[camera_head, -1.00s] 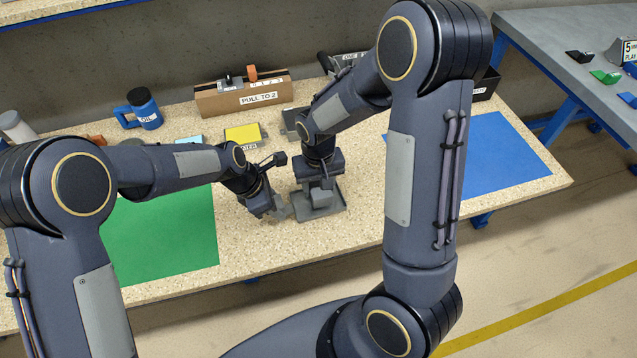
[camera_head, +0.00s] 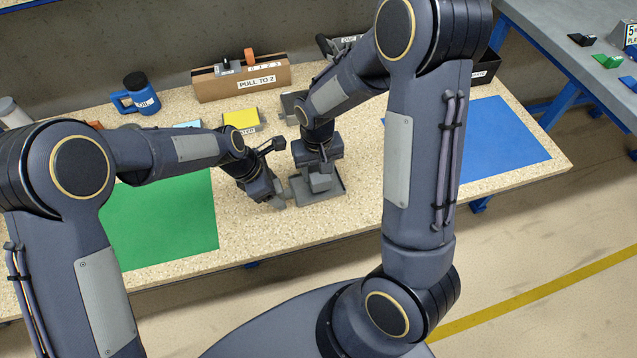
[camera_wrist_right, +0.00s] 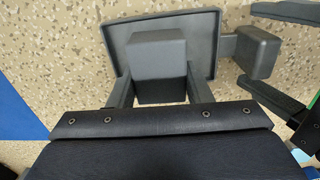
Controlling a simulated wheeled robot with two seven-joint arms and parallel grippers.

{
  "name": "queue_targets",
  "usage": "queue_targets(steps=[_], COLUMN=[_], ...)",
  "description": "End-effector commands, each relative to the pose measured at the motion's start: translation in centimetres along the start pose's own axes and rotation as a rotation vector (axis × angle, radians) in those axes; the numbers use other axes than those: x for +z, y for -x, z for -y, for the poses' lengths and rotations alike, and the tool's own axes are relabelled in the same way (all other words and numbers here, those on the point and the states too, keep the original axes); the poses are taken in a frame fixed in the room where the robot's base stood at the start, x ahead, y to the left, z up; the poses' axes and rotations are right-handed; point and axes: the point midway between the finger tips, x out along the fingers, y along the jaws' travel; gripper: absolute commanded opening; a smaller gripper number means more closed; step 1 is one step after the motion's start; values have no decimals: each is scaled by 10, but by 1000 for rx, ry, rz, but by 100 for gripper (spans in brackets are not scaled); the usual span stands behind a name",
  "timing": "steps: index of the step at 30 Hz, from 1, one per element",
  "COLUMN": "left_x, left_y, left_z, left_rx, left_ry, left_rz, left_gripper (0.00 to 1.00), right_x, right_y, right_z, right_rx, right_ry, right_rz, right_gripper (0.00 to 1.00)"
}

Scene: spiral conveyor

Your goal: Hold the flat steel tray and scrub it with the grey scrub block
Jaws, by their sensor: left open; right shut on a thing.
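The flat steel tray (camera_head: 334,188) lies on the speckled bench in front of me, a grey plate with a low rim. It also shows in the right wrist view (camera_wrist_right: 208,28), with a grey handle block (camera_wrist_right: 258,52) on a short bar at its right side. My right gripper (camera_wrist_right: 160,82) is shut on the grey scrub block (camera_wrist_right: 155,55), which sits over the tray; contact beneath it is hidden. My left gripper (camera_head: 278,199) is open at the tray's left side in the head view. In the wrist view its dark fingers lie on both sides of the handle, apparently apart from it.
A green mat (camera_head: 165,220) lies left and a blue mat (camera_head: 490,150) right. Behind stand a blue oil mug (camera_head: 140,95), a yellow-topped item (camera_head: 241,120) and a cardboard box (camera_head: 240,82) marked PULL TO 2. Bare bench lies in front of the tray.

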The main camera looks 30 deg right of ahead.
Motion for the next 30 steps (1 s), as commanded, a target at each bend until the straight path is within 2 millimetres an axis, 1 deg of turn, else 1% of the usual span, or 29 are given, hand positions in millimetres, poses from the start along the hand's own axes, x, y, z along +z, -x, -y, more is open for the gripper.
queue_targets(steps=[5, 8, 15, 18, 21, 25, 30], left_x=[1, 1, 1, 0, 0, 0, 0], left_y=[6, 19, 71, 90, 105, 116, 120], left_z=[-1, -1, -1, -1, -1, 0, 0], left_rx=[2, 4, 6, 5, 3, 1, 0], left_ry=[0, -1, -1, 0, 0, 0, 0], left_rz=[1, 2, 3, 2, 1, 1, 0], left_gripper=[65, 65, 65, 65, 65, 65, 65], right_x=[0, 0, 0, 0, 0, 0, 0], right_y=[0, 0, 0, 0, 0, 0, 0], right_z=[0, 0, 0, 0, 0, 0, 0], right_rx=[0, 0, 0, 0, 0, 0, 0], right_ry=[0, 0, 0, 0, 0, 0, 0], right_rz=[0, 0, 0, 0, 0, 0, 0], right_gripper=[21, 21, 21, 21, 21, 21, 21])
